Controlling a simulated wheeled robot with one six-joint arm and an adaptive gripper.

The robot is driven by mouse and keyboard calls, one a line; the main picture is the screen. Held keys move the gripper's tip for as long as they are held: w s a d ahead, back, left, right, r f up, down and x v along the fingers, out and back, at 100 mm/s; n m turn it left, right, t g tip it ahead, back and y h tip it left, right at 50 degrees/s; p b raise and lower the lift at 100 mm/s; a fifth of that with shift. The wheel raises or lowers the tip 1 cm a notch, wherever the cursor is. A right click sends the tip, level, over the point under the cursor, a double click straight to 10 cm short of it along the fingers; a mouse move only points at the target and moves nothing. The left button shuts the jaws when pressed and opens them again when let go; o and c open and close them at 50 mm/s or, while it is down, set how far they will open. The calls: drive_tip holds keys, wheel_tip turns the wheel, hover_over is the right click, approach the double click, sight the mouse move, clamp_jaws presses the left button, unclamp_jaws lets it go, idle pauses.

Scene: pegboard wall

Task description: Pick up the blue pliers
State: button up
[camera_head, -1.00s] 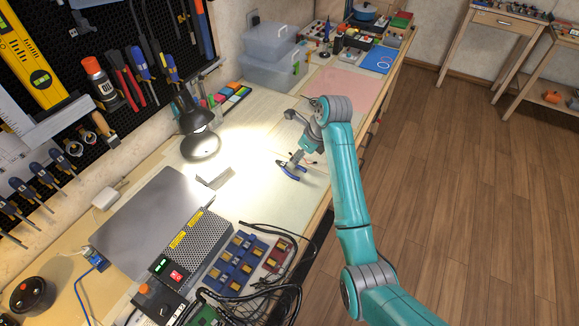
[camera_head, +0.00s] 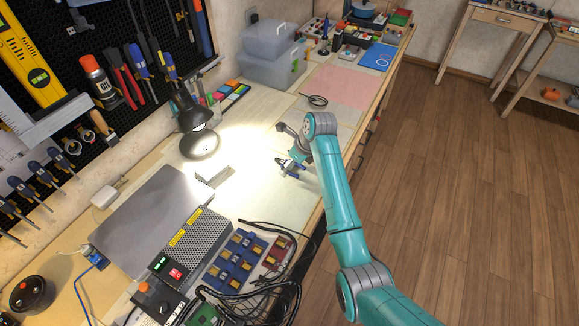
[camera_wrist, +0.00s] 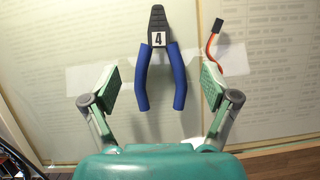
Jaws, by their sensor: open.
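The blue pliers (camera_head: 290,167) lie on the lit workbench near its right edge, partly hidden by my gripper in the head view. In the wrist view the pliers (camera_wrist: 157,58) have a dark head pointing up, a white label with a 4, and two blue handles spread downward. My gripper (camera_wrist: 158,88) is open, with one green-padded finger to the left of the handles and one to the right. Both fingers are apart from the pliers, and nothing is held. In the head view my gripper (camera_head: 291,158) is over the pliers; its exact height above them is unclear.
A red and black cable (camera_wrist: 214,45) lies close to the right finger. A desk lamp (camera_head: 198,135), a grey laptop-like panel (camera_head: 150,220) and a perforated power supply (camera_head: 200,240) stand to the left and front. A pink mat (camera_head: 345,88) lies behind.

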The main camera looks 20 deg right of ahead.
drive_tip(key=shift+f, duration=0.25)
idle(0.3)
drive_tip(key=c, duration=1.3)
